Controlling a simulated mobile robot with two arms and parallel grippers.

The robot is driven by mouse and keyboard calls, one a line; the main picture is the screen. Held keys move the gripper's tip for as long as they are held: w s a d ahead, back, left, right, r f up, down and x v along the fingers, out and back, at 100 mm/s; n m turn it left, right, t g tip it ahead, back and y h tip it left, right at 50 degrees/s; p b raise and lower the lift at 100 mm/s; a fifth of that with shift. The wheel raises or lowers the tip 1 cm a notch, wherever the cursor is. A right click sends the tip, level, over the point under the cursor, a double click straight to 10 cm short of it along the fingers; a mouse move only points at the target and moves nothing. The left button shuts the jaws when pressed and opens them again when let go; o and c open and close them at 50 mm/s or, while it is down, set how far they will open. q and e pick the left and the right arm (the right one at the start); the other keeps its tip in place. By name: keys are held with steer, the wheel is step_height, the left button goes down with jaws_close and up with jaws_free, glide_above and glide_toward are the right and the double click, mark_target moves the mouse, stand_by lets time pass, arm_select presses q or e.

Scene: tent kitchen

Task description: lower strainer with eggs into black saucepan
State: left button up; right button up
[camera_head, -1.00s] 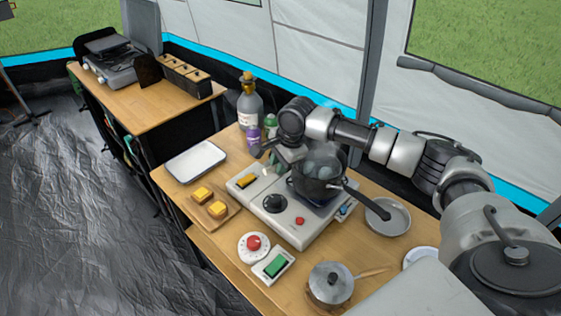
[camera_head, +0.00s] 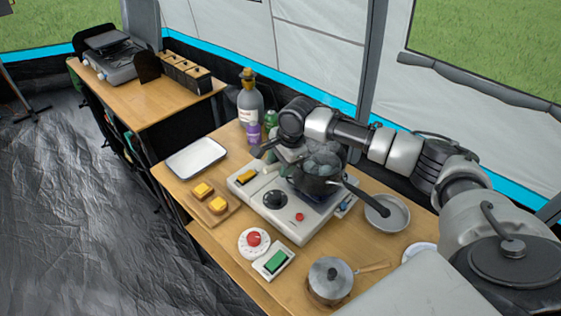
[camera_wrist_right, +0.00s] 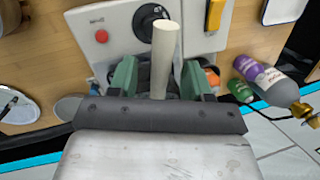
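The black saucepan (camera_head: 318,187) stands on the cooker (camera_head: 280,208), its dark handle pointing toward the front right. The strainer with several grey-looking eggs (camera_head: 322,162) is at the saucepan's mouth; the pan wall and my gripper hide part of it, so its depth is unclear. My right gripper (camera_head: 277,158) is beside the pan on its left. In the right wrist view, a pale handle (camera_wrist_right: 165,55) stands between the green fingers of my right gripper (camera_wrist_right: 160,82), which appears closed on it. My left gripper is not in view.
A bottle (camera_head: 249,106) stands behind the cooker. A white tray (camera_head: 197,159) and a board with yellow pieces (camera_head: 218,206) lie left. A frying pan (camera_head: 387,213) is right. A lidded pot (camera_head: 330,281), red-knobbed timer (camera_head: 254,239) and green-button device (camera_head: 274,262) are in front.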

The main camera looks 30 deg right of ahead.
steer(key=b+v, duration=0.2)
steer(key=v, duration=0.8)
steer(key=shift+r, duration=0.4)
steer(key=shift+s, duration=0.15)
